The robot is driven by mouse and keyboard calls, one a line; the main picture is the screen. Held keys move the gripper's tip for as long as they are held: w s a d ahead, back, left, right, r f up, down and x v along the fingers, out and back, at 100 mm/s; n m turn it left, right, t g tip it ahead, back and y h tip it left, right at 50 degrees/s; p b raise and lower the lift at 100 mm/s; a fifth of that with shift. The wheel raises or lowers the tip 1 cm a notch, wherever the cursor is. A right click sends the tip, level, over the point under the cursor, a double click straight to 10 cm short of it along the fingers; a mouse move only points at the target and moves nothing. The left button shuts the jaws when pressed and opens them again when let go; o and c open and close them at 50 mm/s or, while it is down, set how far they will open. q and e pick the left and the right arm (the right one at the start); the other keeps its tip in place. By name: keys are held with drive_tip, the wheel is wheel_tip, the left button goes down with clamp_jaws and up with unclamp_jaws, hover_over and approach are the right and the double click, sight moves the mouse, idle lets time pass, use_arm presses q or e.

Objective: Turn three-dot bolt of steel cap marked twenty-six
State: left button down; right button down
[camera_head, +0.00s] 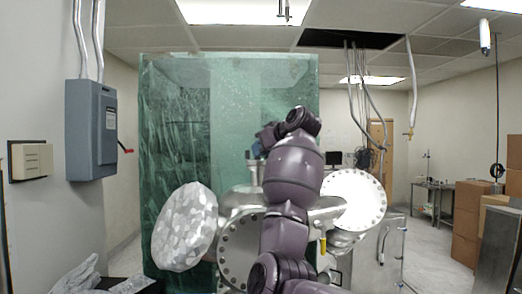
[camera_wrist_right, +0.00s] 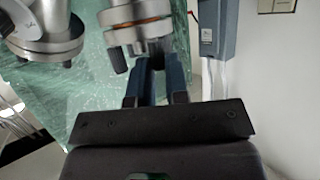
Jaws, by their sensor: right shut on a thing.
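In the right wrist view, a small steel cap or flange (camera_wrist_right: 138,36) with a copper-coloured ring along its seam is at the top centre. A bolt (camera_wrist_right: 156,47) at its edge sits between the dark blue fingers of my right gripper (camera_wrist_right: 157,66), which are shut on it. Another bolt (camera_wrist_right: 118,60) sticks out of the flange just to the left, clear of the fingers. I cannot read a number or dots on either part. In the head view my right gripper (camera_head: 257,147) is at the top of the steel chamber, partly hidden by my arm.
A larger steel port (camera_wrist_right: 45,38) stands left of the cap in the wrist view. The chamber's foil-wrapped flange (camera_head: 185,228) and bright round flange (camera_head: 353,199) flank my arm. A green translucent curtain (camera_head: 175,130) hangs behind. A grey electrical box (camera_head: 92,130) is on the left wall.

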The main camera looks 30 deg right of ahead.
drive_tip(key=shift+f, duration=0.1)
idle(0.3)
drive_tip(key=c, duration=1.1)
unclamp_jaws()
drive_tip(key=b+v, duration=0.2)
drive_tip(key=v, duration=0.9)
drive_tip(key=shift+w, duration=0.1)
